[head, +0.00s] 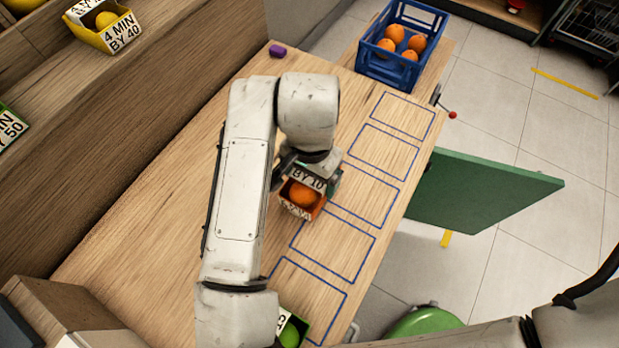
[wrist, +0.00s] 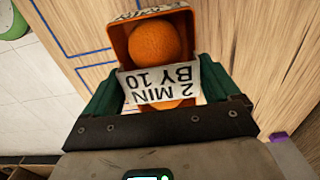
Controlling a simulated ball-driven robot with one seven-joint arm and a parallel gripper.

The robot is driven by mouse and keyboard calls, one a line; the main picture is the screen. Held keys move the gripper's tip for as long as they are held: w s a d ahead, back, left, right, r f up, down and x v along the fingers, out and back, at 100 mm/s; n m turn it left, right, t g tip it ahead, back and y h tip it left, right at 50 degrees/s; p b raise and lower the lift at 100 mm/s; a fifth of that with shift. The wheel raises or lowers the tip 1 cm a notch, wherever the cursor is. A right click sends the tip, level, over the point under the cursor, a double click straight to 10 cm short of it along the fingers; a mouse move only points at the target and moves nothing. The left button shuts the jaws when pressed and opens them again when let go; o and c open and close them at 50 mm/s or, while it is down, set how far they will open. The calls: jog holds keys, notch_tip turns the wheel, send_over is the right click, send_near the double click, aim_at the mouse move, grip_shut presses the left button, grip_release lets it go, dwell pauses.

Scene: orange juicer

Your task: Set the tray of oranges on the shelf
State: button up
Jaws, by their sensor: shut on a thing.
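The tray of oranges (head: 299,211) is a small orange box with white labels, one reading "2 MIN BY 10". An orange (head: 302,194) shows inside it. My gripper (head: 311,170) is shut on the tray at its labelled end, over the wooden counter. In the wrist view the green finger pads of my gripper (wrist: 158,88) sit on both sides of the label, and the tray (wrist: 118,45) extends beyond them. I cannot tell whether the tray touches the counter. The wooden shelf (head: 160,100) is at the left, holding a yellow tray (head: 105,35) of yellow fruit.
Blue outlined rectangles run along the counter (head: 150,235). A blue crate (head: 385,65) of oranges stands at the far end, near a purple block (head: 277,50). A green tray (head: 304,326) with green fruit is at the near end. A green panel (head: 485,205) juts out right.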

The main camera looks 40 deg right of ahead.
aim_at(310, 183)
jog(key=shift+w+f, duration=0.15)
jog(key=shift+f, duration=1.55)
jog(key=shift+f, duration=0.1)
jog(key=shift+f, duration=0.15)
jog(key=o, duration=0.9)
